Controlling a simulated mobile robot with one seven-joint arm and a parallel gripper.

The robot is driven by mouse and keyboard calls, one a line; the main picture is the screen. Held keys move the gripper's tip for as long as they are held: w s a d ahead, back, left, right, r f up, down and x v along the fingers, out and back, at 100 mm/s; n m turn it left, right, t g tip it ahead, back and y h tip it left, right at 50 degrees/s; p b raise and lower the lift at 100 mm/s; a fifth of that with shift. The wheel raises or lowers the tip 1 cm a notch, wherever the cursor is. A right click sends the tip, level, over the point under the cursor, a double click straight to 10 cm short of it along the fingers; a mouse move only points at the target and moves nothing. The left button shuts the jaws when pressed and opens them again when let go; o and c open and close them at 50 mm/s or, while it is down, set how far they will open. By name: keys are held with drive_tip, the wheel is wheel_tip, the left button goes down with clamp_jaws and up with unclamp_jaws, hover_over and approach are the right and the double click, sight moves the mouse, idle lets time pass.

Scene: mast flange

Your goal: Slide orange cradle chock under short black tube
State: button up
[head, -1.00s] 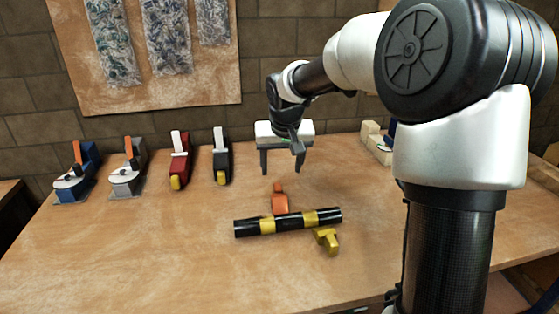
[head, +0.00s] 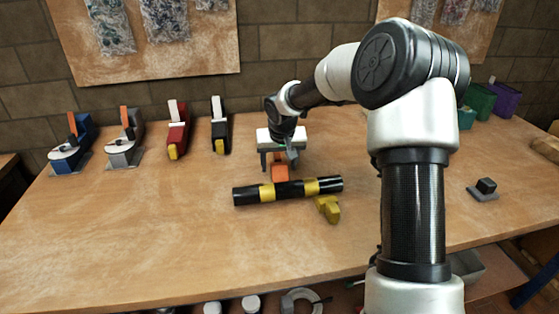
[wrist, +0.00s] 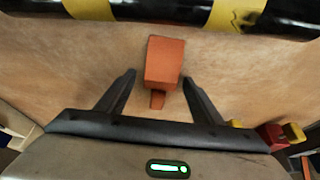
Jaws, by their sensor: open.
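The orange cradle chock (head: 280,173) lies on the bench just behind the black tube (head: 297,189), which has yellow bands. In the wrist view the chock (wrist: 165,62) has its wide block toward the tube (wrist: 160,10) and its narrow tail toward my gripper. A thin strip of bench shows between block and tube, so they look apart. My gripper (head: 280,160) is low behind the chock. In the wrist view its two fingers (wrist: 159,78) are open, one on each side of the chock, with gaps and no visible contact.
A yellow chock (head: 328,208) sits at the front right of the tube. Clamps, such as the red one (head: 177,130) and the black one (head: 220,125), stand at the back left. A small dark block on a grey plate (head: 484,189) is at the right. The front bench is clear.

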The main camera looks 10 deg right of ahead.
sight(281, 176)
drive_tip(key=c, duration=1.2)
drive_tip(key=shift+s+b, duration=0.5)
drive_tip(key=shift+s, duration=1.6)
drive_tip(key=o, duration=1.2)
drive_tip(key=p+v, duration=0.5)
drive_tip(key=v, duration=1.2)
drive_tip(key=shift+s+r, duration=0.1)
drive_tip(key=shift+r, duration=0.15)
